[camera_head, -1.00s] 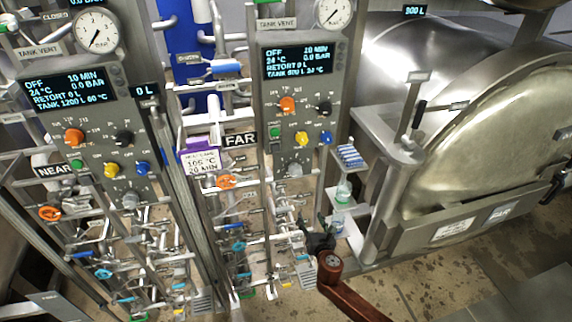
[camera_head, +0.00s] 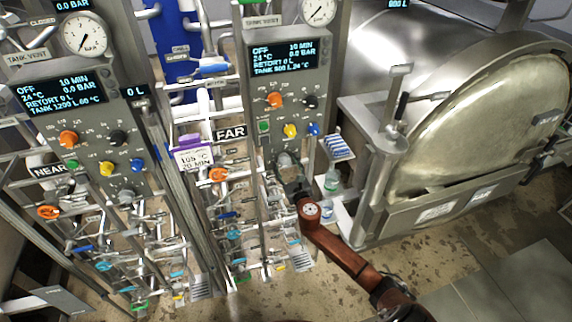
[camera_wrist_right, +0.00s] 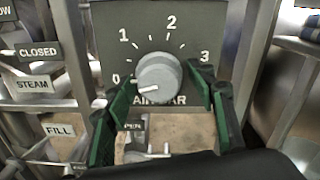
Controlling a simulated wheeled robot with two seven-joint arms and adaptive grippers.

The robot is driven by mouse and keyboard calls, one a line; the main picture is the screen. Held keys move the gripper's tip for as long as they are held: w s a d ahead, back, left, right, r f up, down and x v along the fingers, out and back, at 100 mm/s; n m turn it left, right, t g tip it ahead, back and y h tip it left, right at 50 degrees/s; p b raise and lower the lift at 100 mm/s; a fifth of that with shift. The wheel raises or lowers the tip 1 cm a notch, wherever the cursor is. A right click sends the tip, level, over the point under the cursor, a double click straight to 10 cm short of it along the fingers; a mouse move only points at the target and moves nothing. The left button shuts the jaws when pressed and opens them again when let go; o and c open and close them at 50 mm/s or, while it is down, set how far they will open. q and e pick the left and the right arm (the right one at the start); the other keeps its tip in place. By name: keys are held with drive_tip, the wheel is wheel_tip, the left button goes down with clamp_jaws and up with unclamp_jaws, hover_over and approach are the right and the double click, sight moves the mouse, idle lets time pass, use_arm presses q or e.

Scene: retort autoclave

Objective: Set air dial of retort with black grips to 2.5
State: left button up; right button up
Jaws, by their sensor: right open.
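The grey air dial (camera_wrist_right: 158,75) fills the middle of the right wrist view. Its scale reads 0 to 3, and its white mark points to the lower left, close to 0. In the head view this dial (camera_head: 287,161) is low on the FAR panel (camera_head: 284,104), partly covered by my gripper. My right gripper (camera_wrist_right: 160,110) is open, with green-padded fingers to the left and right of the knob; contact cannot be told. It also shows in the head view (camera_head: 290,178). A lever with a black grip (camera_head: 402,105) stands by the retort (camera_head: 490,120). My left gripper is not in view.
The NEAR panel (camera_head: 82,125) has similar dials, including a grey one (camera_head: 126,196). Orange (camera_head: 275,100), black (camera_head: 310,101), yellow (camera_head: 290,130) and blue (camera_head: 313,128) knobs sit above the FAR grey dial. Pipes and valves crowd below.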

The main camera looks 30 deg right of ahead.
drive_tip(key=shift+w, duration=0.1)
drive_tip(key=shift+c, duration=0.4)
drive_tip(key=c, duration=1.1)
